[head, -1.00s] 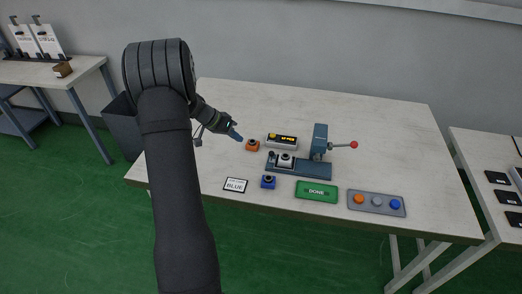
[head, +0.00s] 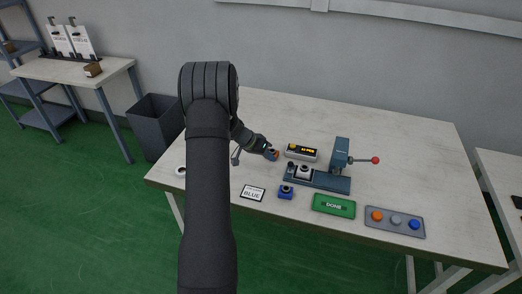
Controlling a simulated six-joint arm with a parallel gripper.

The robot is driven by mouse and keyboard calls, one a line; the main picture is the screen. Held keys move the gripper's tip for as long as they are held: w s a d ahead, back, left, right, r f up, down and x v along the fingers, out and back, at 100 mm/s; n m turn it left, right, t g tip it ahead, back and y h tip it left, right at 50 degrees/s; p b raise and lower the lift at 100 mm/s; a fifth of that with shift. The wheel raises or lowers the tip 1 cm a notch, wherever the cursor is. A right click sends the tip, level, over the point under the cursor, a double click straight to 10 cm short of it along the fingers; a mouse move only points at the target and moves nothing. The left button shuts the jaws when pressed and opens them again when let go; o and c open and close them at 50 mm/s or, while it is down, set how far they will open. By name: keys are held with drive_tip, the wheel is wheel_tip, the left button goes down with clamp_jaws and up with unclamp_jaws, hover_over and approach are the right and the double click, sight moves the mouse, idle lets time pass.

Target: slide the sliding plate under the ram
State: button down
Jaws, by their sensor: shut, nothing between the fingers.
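The blue-grey press stands on the table, with its ram housing (head: 341,154) at the right end of its base and a red-knobbed lever pointing right. The sliding plate (head: 290,173) is at the left end of the base, left of the ram, with a small dark knob (head: 291,164). A pale grey round-topped part (head: 304,171) sits on it. My gripper (head: 270,153) is shut and empty, left of the plate and apart from it. It overlaps the orange block (head: 275,158) in view; I cannot tell whether they touch.
A lit display box (head: 301,152) stands behind the press. In front are a blue block (head: 286,192), a BLUE card (head: 253,193), a green DONE pad (head: 334,205) and a grey button panel (head: 394,221). The table's back right is clear.

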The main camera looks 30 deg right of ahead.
sight(299, 167)
drive_tip(key=shift+s+d, duration=1.5)
drive_tip(key=shift+s, duration=0.25)
drive_tip(key=s+d, duration=0.8)
drive_tip(key=shift+s+d, duration=0.3)
drive_tip(key=shift+w+a+f, duration=0.15)
drive_tip(key=shift+w+a, duration=0.05)
drive_tip(key=shift+w, duration=0.05)
drive_tip(key=w+a, duration=0.1)
drive_tip(key=w, duration=0.1)
drive_tip(key=w+a, duration=0.1)
drive_tip(key=shift+w+a+r, duration=0.2)
drive_tip(key=shift+a+r, duration=0.1)
drive_tip(key=shift+a, duration=0.05)
drive_tip(key=v, duration=0.8)
drive_tip(key=shift+a+r, duration=0.2)
drive_tip(key=shift+a, duration=0.05)
